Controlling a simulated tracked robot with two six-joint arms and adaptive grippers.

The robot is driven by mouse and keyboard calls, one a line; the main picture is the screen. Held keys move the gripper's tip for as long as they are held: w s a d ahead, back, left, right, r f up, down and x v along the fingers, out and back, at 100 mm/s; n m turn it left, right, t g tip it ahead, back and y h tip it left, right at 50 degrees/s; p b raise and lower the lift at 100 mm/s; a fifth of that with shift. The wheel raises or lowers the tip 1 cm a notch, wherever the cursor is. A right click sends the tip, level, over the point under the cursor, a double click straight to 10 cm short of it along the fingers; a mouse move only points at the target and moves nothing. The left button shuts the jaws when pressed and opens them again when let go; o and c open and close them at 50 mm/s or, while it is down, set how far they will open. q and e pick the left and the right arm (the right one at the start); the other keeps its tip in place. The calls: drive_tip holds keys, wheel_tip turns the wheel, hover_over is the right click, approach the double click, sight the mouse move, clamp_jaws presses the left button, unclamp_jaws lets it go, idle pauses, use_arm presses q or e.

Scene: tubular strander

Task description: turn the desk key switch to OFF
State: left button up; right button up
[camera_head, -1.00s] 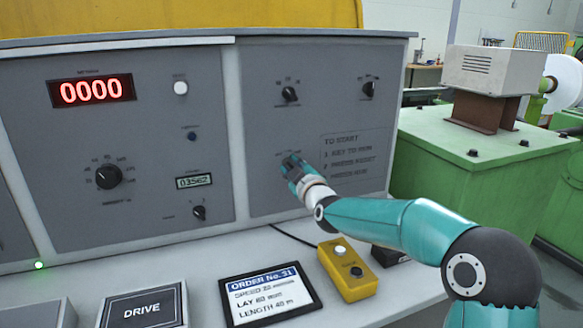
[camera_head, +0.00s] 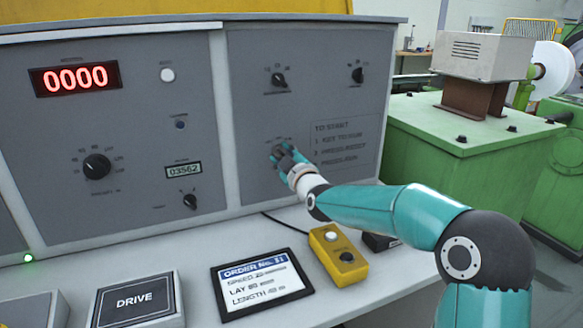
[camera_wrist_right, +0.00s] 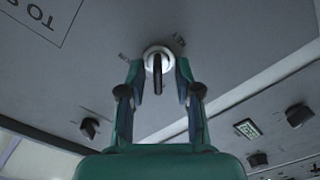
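The desk key switch shows in the right wrist view as a round pale collar with a dark key (camera_wrist_right: 157,70) standing out of it. My right gripper (camera_wrist_right: 160,82) has its two fingers on either side of the key, with a visible gap on both sides. In the head view my right gripper (camera_head: 283,154) is at the lower left of the right-hand grey panel and hides the switch. My left gripper is not in view.
Dark knobs (camera_head: 279,80) (camera_head: 357,75) sit above on the same panel, and printed start steps (camera_head: 341,143) are to the right. On the desk are a yellow button box (camera_head: 337,262), an order tablet (camera_head: 262,284) and a DRIVE plate (camera_head: 137,301). The display (camera_head: 75,78) reads 0000.

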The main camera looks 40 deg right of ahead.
drive_tip(key=v, duration=1.1)
drive_tip(key=shift+a+f, duration=0.15)
